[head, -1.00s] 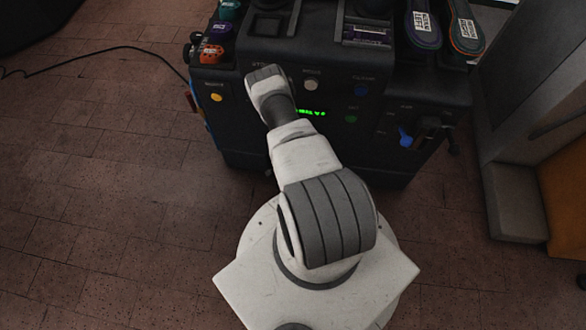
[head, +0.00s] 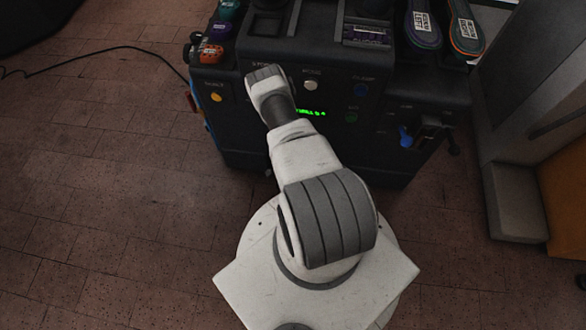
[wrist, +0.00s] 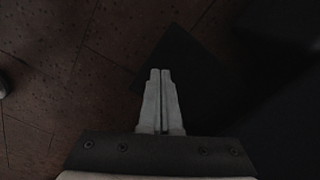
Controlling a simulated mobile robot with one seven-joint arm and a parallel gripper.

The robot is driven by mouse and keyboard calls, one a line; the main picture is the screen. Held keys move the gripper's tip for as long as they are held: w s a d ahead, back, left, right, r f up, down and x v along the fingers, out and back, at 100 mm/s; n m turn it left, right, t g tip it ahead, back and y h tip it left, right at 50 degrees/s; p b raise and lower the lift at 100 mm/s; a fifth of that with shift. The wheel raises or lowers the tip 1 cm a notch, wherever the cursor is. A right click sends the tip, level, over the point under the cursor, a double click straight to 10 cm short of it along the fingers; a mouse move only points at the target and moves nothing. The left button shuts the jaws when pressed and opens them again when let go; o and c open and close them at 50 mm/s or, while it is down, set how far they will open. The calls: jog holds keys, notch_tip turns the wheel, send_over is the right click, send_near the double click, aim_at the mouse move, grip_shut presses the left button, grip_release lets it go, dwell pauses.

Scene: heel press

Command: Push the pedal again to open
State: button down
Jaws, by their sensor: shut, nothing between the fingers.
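The black heel press (head: 235,105) stands in front of me, with several coloured buttons and a lit green display (head: 311,112) on its front panel. My gripper does not show in the head view, where my arm reaches toward the machine's lower front and hides part of it. In the wrist view my gripper (wrist: 160,78) is shut and empty, its fingertips together over a dark, flat, angular shape (wrist: 185,60) at floor level. This may be the pedal, but it is too dark to be sure. I cannot tell whether the fingertips touch it.
A grey and orange bench-like piece (head: 517,200) stands at the right. A black cable (head: 90,52) runs across the brick floor at the left.

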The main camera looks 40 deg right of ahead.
jog(key=shift+f, duration=0.15)
jog(key=shift+f+b, duration=0.45)
jog(key=shift+f, duration=1.4)
jog(key=shift+r, duration=0.1)
notch_tip(320, 180, up, 9)
jog(key=p, duration=0.9)
